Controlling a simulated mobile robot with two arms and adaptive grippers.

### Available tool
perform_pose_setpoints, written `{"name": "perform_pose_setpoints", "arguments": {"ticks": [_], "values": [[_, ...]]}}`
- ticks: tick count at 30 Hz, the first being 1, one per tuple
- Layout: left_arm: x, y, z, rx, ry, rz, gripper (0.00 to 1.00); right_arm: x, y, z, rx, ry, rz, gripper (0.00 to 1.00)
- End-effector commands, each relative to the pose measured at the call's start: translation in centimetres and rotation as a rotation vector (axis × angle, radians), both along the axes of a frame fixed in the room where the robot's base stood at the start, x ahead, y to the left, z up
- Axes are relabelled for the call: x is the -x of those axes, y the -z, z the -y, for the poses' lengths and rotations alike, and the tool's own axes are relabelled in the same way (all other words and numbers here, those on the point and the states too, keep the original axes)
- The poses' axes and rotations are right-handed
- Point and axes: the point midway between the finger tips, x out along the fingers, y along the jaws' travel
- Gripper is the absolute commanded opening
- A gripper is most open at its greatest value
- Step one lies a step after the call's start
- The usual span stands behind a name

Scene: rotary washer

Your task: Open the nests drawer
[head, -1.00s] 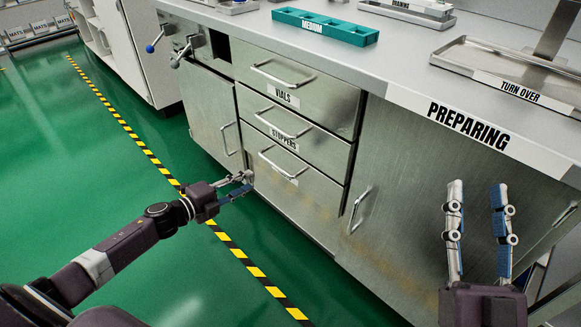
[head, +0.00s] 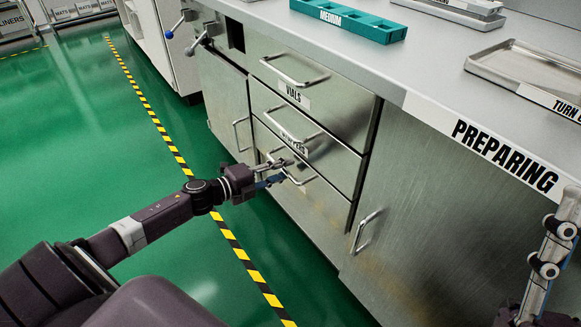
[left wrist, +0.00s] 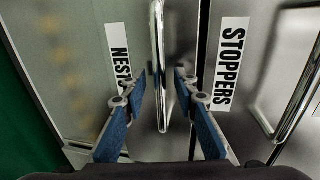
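The nests drawer (head: 318,208) is the lowest of three steel drawers and looks shut. Its "NESTS" label (left wrist: 120,58) is partly covered by a finger in the left wrist view; in the head view my gripper hides it. My left gripper (head: 284,172) is at this drawer's bar handle (left wrist: 159,60). In the left wrist view my left gripper (left wrist: 160,75) is open, with one finger on each side of the handle and a gap showing. My right gripper (head: 552,258) is at the lower right edge of the head view, partly cut off.
The stoppers drawer (head: 325,145) and vials drawer (head: 335,103) are above, both shut, with bar handles. A cupboard door with a handle (head: 366,232) is to the right. The counter (head: 425,70) holds a teal tray (head: 350,20). Green floor (head: 80,150) is clear at left.

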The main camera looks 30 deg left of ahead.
Motion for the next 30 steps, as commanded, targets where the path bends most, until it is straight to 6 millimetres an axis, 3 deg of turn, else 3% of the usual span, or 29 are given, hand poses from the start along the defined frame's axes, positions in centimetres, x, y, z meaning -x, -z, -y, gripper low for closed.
{"name": "perform_pose_setpoints", "arguments": {"ticks": [10, 18, 30], "values": [[0.02, 0.07, 0.03, 0.001, -0.001, 0.000, 0.27, 0.38, -0.21, 0.08, -0.006, -0.001, 0.019, 0.38], [0.01, 0.08, 0.02, 0.001, -0.001, 0.000, 0.00, 0.37, -0.20, 0.06, -0.005, -0.001, 0.018, 0.38], [0.03, 0.11, 0.01, 0.000, -0.001, -0.001, 0.00, 0.36, -0.23, 0.07, -0.005, -0.001, 0.017, 0.38]]}}
